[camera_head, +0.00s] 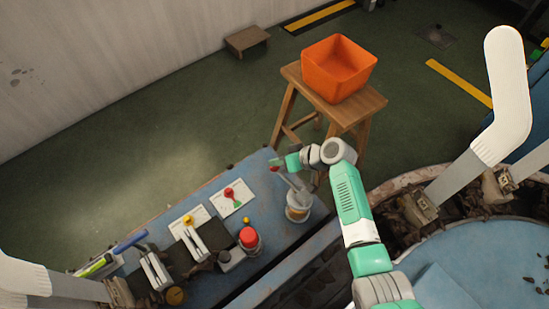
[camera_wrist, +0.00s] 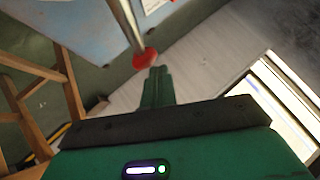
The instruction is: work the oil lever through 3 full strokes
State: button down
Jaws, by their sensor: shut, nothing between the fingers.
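The oil lever is a metal rod (camera_wrist: 127,22) with a red knob (camera_wrist: 145,59) on its end. In the head view it slants up and left from a pale pot (camera_head: 298,208) at the right end of the blue bench, with its knob (camera_head: 274,168) beside my gripper. My gripper (camera_head: 283,163) is shut and empty. In the wrist view its fingertips (camera_wrist: 158,72) are right by the knob. I cannot tell whether they touch it.
The blue bench (camera_head: 276,218) also holds a red button (camera_head: 249,235), a red-handled switch (camera_head: 231,195) and a yellow-knobbed one (camera_head: 188,220). An orange bin (camera_head: 337,68) stands on a wooden stool (camera_head: 368,104) behind. White sock forms (camera_head: 507,100) rise at the right.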

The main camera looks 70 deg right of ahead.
dwell(0.5)
jog(key=shift+s+a+r+p, duration=0.1)
jog(key=shift+s+r+p, duration=0.05)
jog(key=shift+r+p, duration=1.2)
jog(key=shift+s+a+r+p, duration=0.1)
jog(key=shift+s+r+p, duration=0.05)
jog(key=shift+r+p, duration=1.2)
jog(key=r+p, duration=0.4)
jog(key=r, duration=0.1)
jog(key=shift+s+a+p, duration=0.15)
jog(key=shift+s+p, duration=0.1)
jog(key=shift+p, duration=0.05)
dwell(1.7)
